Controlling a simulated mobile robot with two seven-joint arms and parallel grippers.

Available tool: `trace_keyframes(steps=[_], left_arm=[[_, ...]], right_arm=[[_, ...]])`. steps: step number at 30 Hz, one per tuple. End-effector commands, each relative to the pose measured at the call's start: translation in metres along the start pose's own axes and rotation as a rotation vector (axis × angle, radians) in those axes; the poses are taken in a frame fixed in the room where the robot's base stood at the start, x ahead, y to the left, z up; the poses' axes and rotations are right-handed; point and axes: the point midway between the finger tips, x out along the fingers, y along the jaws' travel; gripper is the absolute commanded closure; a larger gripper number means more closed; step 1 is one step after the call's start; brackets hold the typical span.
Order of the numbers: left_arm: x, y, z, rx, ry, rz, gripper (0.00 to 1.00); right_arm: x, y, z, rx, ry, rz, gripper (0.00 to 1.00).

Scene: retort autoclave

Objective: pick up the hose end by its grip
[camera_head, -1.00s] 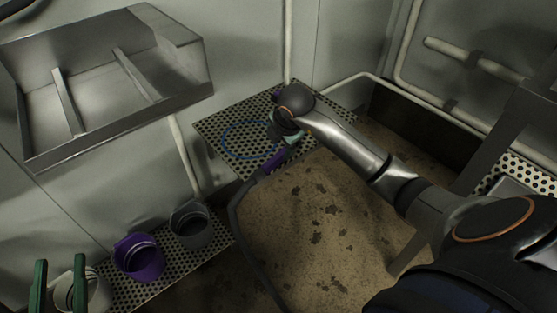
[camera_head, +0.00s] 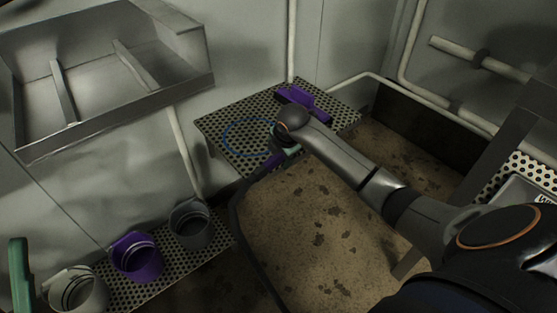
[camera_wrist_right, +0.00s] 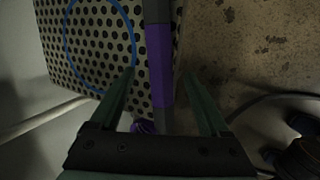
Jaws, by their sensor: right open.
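The hose end has a purple grip (camera_head: 270,163), and its dark hose (camera_head: 237,215) hangs from the perforated shelf's front corner toward the floor. In the right wrist view the purple grip (camera_wrist_right: 160,62) runs upright between my two green fingers. My right gripper (camera_head: 288,152) is open over the grip, partly hidden by its own wrist; it also shows in the wrist view (camera_wrist_right: 160,73). I cannot tell whether the fingers touch the grip or how far beyond them it lies. Of my left gripper (camera_head: 20,275), one green finger shows at the lower left edge.
The perforated shelf (camera_head: 222,122) has a blue ring (camera_head: 230,132) marked on it and a purple object (camera_head: 303,103) at its back. Grey (camera_head: 190,224), purple (camera_head: 137,258) and pale (camera_head: 76,292) buckets stand lower left. A metal sink (camera_head: 95,75) hangs above.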

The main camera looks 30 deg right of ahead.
Motion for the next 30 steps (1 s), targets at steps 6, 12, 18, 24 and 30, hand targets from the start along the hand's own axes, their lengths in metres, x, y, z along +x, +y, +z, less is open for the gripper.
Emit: trace_keyframes(steps=[6, 12, 18, 24, 30], left_arm=[[-0.007, 0.004, 0.007, -0.016, -0.004, 0.001, 0.50], [-0.006, 0.004, 0.007, -0.017, -0.005, 0.000, 0.50], [-0.006, 0.004, 0.007, -0.017, -0.005, 0.000, 0.50], [-0.006, 0.004, 0.007, -0.016, -0.005, 0.001, 0.50], [-0.006, 0.004, 0.007, -0.016, -0.005, 0.001, 0.50]], right_arm=[[0.022, 0.000, -0.001, 0.000, 0.001, 0.001, 0.20], [0.022, 0.000, 0.000, -0.001, 0.000, 0.001, 0.20], [0.022, 0.000, 0.000, 0.000, 0.000, 0.001, 0.41], [0.022, 0.000, 0.000, 0.000, 0.000, 0.001, 0.63], [0.022, 0.000, 0.000, 0.000, 0.000, 0.001, 0.85]])
